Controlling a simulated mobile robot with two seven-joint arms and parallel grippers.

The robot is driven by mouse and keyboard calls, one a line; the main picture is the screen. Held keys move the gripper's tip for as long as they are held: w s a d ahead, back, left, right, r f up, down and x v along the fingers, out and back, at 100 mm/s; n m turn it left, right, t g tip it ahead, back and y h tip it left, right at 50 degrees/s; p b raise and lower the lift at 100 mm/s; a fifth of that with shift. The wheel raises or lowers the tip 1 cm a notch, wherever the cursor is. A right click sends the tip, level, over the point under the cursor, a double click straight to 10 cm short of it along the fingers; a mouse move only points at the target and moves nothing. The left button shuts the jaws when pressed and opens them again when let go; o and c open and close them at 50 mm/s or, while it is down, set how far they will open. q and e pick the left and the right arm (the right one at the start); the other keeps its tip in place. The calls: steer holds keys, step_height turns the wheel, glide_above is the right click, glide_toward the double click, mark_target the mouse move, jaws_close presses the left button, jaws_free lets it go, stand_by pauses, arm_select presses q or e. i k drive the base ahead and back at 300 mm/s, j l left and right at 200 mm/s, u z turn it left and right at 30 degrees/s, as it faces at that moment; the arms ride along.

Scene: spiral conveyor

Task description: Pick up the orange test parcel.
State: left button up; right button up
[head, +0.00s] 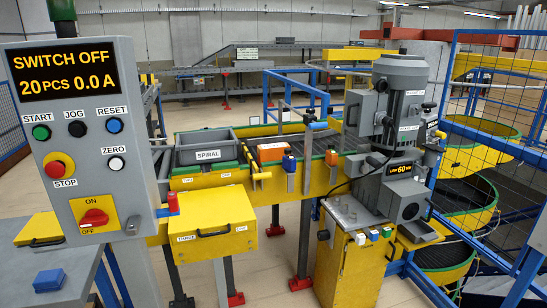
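An orange box-like thing (271,152) lies on the conveyor in the middle of the head view, to the right of the grey bin marked SPIRAL (207,148). I cannot tell for sure which of the two is the test parcel.
A control panel (85,135) reading SWITCH OFF fills the left. A blue block (49,279) lies on a grey table. A yellow box (210,222) projects before the conveyor. A grey motor unit (400,130) and wire-mesh fence (500,85) stand right.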

mark_target(272, 152)
steer(key=i+l+u, duration=0.15)
steer(key=u, duration=0.9)
steer(key=l+u, duration=0.65)
steer(key=l, duration=0.2)
steer(key=l+u, duration=0.2)
steer(key=l, duration=1.3)
